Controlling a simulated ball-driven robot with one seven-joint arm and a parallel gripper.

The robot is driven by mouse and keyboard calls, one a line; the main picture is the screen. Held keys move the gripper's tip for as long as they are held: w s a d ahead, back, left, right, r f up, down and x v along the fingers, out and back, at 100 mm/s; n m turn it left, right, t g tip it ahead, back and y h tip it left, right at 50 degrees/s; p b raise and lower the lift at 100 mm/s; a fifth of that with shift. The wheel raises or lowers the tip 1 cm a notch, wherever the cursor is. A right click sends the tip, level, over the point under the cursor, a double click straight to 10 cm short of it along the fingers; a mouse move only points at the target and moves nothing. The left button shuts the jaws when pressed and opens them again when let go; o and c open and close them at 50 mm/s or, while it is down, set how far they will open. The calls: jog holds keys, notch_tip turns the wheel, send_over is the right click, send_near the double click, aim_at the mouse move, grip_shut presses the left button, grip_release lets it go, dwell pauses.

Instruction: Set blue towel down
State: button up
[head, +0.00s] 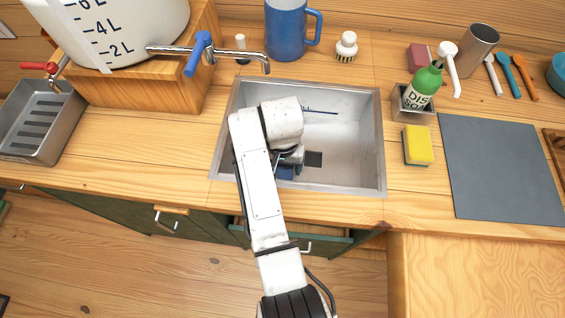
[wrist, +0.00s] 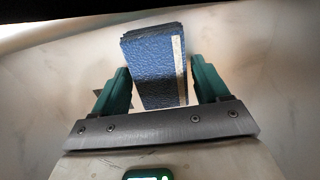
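The blue towel (wrist: 155,70) is a folded, textured block with a pale strip along its right edge in the wrist view. It stands between the two green fingers of my gripper (wrist: 162,85). The fingers are spread wide, with what look like thin gaps on both sides of the towel. In the head view my gripper (head: 287,168) is low inside the metal sink (head: 345,130), and a small blue part of the towel (head: 285,173) shows under it. My wrist hides most of the towel there, and its contact with the sink floor is not clear.
The sink's walls and rim surround my gripper. A yellow sponge (head: 418,146), a green soap bottle (head: 422,88) and a dark grey mat (head: 500,165) lie to the right. A tap (head: 225,53) reaches over the back left; a blue mug (head: 286,30) stands behind.

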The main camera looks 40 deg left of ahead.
jog(key=shift+o, duration=0.7)
notch_tip(320, 180, up, 12)
jog(key=shift+r, duration=0.15)
dwell(0.5)
